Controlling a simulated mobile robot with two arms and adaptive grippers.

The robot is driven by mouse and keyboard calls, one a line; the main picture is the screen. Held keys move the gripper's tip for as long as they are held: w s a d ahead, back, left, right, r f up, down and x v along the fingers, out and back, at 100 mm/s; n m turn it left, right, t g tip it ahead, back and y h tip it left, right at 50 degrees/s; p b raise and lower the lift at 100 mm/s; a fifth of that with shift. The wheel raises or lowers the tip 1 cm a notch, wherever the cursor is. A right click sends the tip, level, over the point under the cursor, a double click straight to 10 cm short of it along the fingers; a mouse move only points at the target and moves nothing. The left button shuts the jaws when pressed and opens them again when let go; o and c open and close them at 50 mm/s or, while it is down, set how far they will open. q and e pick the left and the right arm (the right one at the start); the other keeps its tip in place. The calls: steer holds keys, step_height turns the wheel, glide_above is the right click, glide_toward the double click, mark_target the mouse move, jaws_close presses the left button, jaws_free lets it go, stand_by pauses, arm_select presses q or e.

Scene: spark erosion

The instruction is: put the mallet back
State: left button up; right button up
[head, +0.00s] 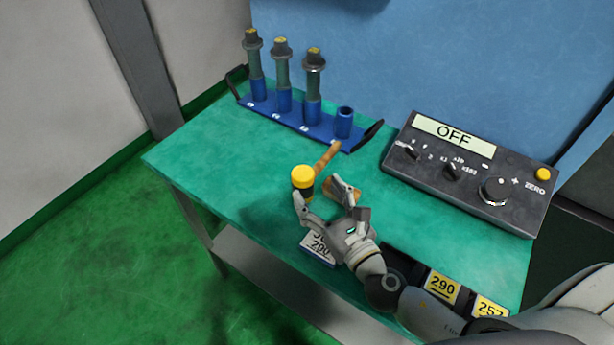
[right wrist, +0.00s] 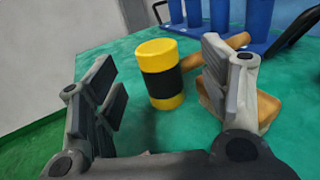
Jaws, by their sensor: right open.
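The mallet has a yellow head with a black band (head: 303,183) and a wooden handle (head: 327,155). It lies on the green table, handle pointing to the back right. My right gripper (head: 322,194) is open and empty at the near side of the mallet head. In the right wrist view the mallet head (right wrist: 161,80) shows between the open fingers, slightly beyond them, and the handle (right wrist: 222,50) runs behind the right finger. My left gripper is not in view.
A wooden block (right wrist: 267,108) sits by the right finger. A blue rack (head: 290,122) holds three tools at the back, with one empty socket (head: 344,122). A control box (head: 470,172) reading OFF stands right. Number labels (head: 443,287) line the front edge. The table's left is clear.

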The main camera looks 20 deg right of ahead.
mark_target(308, 183)
steer(key=shift+w+a+r, duration=0.1)
steer(key=shift+w, duration=0.3)
steer(key=w, duration=0.1)
steer(key=w+a+p, duration=0.1)
steer(key=w, duration=0.1)
steer(key=shift+w, duration=0.2)
steer(key=shift+w+p, duration=0.3)
steer(key=shift+w, duration=0.15)
steer(key=shift+s, duration=0.1)
steer(key=c, duration=1.3)
jaws_close()
